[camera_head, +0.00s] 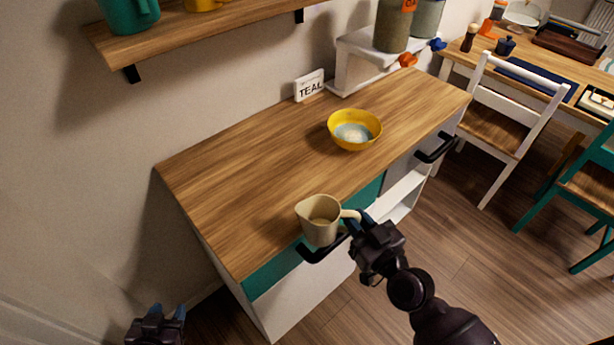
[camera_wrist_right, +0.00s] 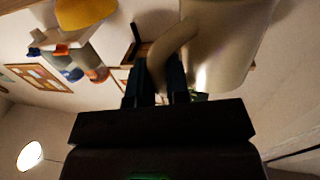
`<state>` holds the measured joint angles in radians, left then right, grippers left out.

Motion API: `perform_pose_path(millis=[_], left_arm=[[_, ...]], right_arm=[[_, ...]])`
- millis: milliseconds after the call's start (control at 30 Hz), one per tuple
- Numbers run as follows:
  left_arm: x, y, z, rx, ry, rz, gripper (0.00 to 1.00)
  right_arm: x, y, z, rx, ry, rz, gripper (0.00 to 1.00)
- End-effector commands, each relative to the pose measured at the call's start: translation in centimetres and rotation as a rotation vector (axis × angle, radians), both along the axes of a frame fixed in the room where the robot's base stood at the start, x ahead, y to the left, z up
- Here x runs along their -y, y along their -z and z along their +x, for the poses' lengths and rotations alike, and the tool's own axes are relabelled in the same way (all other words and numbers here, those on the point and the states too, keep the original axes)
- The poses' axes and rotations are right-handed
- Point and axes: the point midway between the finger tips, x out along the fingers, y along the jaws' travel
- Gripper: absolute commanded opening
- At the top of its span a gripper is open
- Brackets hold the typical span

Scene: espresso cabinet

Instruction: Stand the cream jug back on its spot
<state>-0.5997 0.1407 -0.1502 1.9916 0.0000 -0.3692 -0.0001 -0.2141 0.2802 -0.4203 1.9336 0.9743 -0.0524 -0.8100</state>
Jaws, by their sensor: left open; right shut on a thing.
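The cream jug (camera_head: 319,222) is upright or nearly so at the front edge of the wooden cabinet top, its handle toward my right gripper. My right gripper (camera_head: 358,222) is shut on the jug's handle. In the right wrist view the jug (camera_wrist_right: 222,45) fills the upper right, with its handle between the fingers of the gripper (camera_wrist_right: 165,85). I cannot tell whether the jug touches the top or hangs in front of it. My left gripper (camera_head: 158,318) is open and empty, low at the left, away from the cabinet.
A yellow bowl (camera_head: 355,130) with pale contents stands on the cabinet top (camera_head: 235,170). A shelf (camera_head: 190,30) overhangs the left. The left of the top is clear.

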Motion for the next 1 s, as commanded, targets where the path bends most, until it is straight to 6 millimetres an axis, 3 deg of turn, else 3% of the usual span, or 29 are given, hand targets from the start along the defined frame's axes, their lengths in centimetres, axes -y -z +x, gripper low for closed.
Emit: perform_pose_path(millis=[400, 1000], left_arm=[[0.0, -0.6, -0.3, -0.003, -0.003, -0.001, 0.43], [0.0, -0.7, 0.2, 0.006, 0.002, 0.001, 0.43]], right_arm=[[-4.0, -0.2, 8.0, 0.001, -0.001, 0.004, 0.0], [-6.6, 0.1, 13.3, 0.0, 0.0, 0.0, 0.0]])
